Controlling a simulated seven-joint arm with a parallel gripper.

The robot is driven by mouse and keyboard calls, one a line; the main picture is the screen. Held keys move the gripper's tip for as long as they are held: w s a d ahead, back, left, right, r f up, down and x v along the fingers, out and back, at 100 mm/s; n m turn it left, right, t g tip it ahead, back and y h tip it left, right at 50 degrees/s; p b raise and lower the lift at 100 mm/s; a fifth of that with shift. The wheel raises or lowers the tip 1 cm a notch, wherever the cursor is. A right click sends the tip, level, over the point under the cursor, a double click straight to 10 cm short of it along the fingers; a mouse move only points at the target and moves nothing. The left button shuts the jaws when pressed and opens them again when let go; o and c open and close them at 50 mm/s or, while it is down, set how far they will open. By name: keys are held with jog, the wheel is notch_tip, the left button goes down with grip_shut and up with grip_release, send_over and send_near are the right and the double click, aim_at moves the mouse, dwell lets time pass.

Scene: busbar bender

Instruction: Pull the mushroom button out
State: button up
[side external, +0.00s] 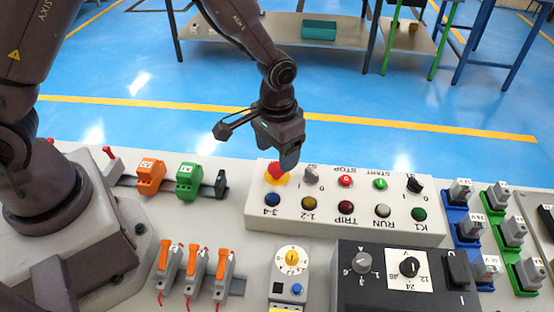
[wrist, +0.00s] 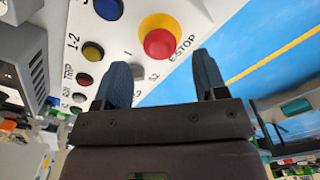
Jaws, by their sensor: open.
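The mushroom button is a red cap on a yellow ring, labelled ESTOP. In the wrist view the red mushroom button (wrist: 160,43) lies beyond my fingertips, roughly centred between them. In the side external view the mushroom button (side external: 276,169) is at the upper left corner of the white control box (side external: 345,229). I cannot tell whether a finger touches the cap.
A grey selector knob (side external: 312,175) stands right of the button, and a blue lamp (side external: 272,200) sits below it. Orange (side external: 150,176) and green (side external: 189,180) terminal blocks stand to the left. A black dial box (side external: 405,280) stands at the front. Blue floor lies behind the panel.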

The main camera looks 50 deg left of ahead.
aim_at(277, 165)
jog(key=shift+f, duration=1.6)
grip_shut()
jog(key=shift+r, duration=0.55)
grip_release()
notch_tip(277, 165, up, 13)
